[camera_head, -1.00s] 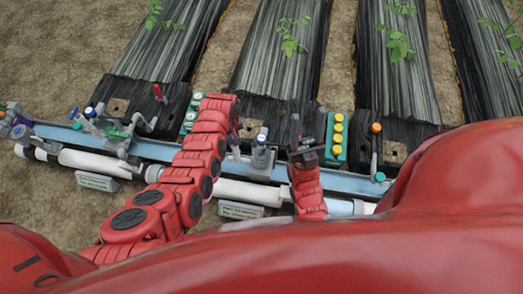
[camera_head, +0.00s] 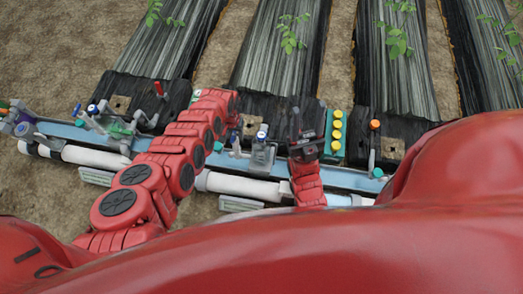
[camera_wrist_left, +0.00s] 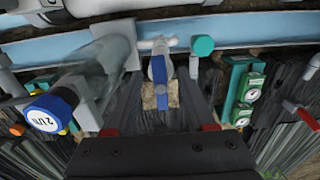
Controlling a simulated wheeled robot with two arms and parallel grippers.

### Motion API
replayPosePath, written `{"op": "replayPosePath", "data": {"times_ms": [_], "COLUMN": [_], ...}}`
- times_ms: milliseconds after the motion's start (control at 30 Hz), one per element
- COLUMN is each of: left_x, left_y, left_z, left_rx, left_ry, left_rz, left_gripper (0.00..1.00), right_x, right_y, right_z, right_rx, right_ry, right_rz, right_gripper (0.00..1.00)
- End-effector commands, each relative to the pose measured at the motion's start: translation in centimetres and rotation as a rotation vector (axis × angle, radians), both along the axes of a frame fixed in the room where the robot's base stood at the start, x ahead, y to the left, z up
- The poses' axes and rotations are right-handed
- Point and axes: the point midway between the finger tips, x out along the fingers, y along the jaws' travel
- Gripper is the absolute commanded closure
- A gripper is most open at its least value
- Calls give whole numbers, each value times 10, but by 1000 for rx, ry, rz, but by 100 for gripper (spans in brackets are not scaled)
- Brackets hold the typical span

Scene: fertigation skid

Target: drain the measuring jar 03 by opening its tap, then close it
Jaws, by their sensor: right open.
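In the left wrist view a clear cylindrical jar (camera_wrist_left: 95,65) with a blue cap (camera_wrist_left: 48,113) lies slanted across the left side. I cannot read a jar number. A tap with a blue handle (camera_wrist_left: 159,70) is at the picture's centre, beside the jar, in line with the gap between my left gripper's fingers. My left gripper (camera_wrist_left: 159,130) is open and empty, apart from the tap; my own arm hides it in the head view. In the head view a jar with a blue top (camera_head: 261,137) stands between my arms. My right gripper (camera_head: 304,135) is open, right of that jar.
A teal knob (camera_wrist_left: 203,45) sits close to the tap. Green boxes with gauges (camera_wrist_left: 247,90) stand to its right. In the head view a teal block with yellow caps (camera_head: 336,132) is right beside my right gripper. A blue rail (camera_head: 345,178) and white pipe (camera_head: 240,186) run across.

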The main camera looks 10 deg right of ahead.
Motion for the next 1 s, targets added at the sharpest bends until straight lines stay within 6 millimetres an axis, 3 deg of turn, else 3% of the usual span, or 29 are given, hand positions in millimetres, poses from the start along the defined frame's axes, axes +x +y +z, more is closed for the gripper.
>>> {"op": "replayPosePath", "data": {"times_ms": [267,800,1000], "left_x": [0,0,0], "left_y": [1,1,1], "left_z": [6,94,101], "left_rx": [1,1,1], "left_ry": [1,1,1], "left_rz": [1,2,2], "left_gripper": [45,45,45], "right_x": [0,0,0], "right_y": [0,0,0], "right_z": [6,95,102], "right_rx": [0,0,0], "right_ry": [0,0,0], "right_rz": [0,0,0], "right_gripper": [50,50,50]}}
